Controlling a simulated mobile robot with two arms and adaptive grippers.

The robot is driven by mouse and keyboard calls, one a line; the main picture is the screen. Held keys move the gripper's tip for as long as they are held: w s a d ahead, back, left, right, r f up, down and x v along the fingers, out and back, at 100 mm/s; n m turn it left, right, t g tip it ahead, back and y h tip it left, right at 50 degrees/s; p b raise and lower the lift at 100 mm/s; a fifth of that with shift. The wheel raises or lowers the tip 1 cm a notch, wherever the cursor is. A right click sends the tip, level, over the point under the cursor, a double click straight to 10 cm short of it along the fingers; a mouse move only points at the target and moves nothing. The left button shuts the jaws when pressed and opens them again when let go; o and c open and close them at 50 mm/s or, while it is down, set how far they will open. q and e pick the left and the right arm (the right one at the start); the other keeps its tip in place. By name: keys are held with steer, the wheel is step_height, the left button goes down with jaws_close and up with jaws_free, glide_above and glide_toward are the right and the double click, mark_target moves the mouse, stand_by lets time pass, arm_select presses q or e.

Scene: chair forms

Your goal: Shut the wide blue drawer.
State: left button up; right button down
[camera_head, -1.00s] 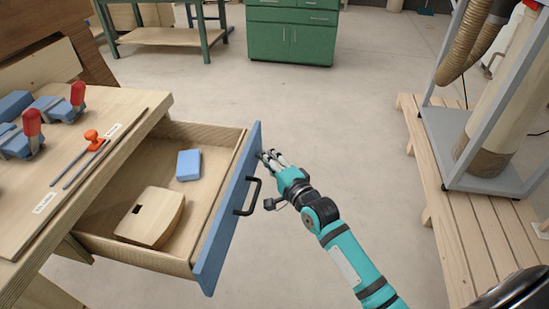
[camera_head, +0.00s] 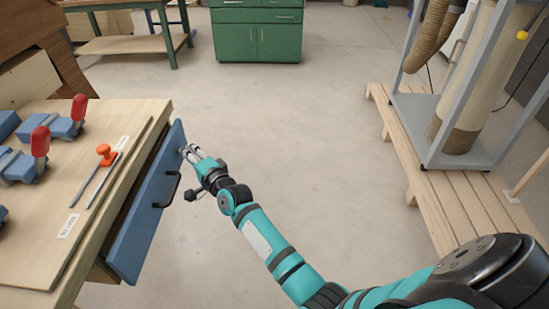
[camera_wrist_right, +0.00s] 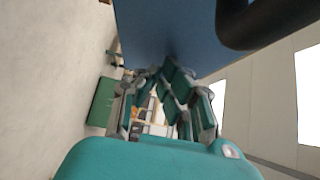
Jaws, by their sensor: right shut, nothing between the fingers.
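The wide blue drawer (camera_head: 139,227) is in the wooden workbench at the left of the head view. Its front stands close to the bench edge, with only a narrow gap visible, and its inside is hidden. A black bar handle (camera_head: 175,188) is on its front. My right gripper (camera_head: 188,151) is shut and empty, with its fingertips at the far upper part of the drawer front, beyond the handle. In the right wrist view the fingers (camera_wrist_right: 165,85) are against or very near the blue front, with the dark handle (camera_wrist_right: 270,22) large at upper right. My left gripper is out of view.
On the workbench top (camera_head: 30,248) lie red-handled clamps (camera_head: 40,142) and an orange-handled tool (camera_head: 106,153). A wooden pallet (camera_head: 440,180) with a grey frame stands at right. A green cabinet (camera_head: 256,35) is at the back. The floor between is clear.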

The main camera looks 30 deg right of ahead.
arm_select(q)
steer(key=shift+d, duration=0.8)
arm_select(e)
steer(key=shift+w+a, duration=0.6)
steer(key=shift+a, duration=0.35)
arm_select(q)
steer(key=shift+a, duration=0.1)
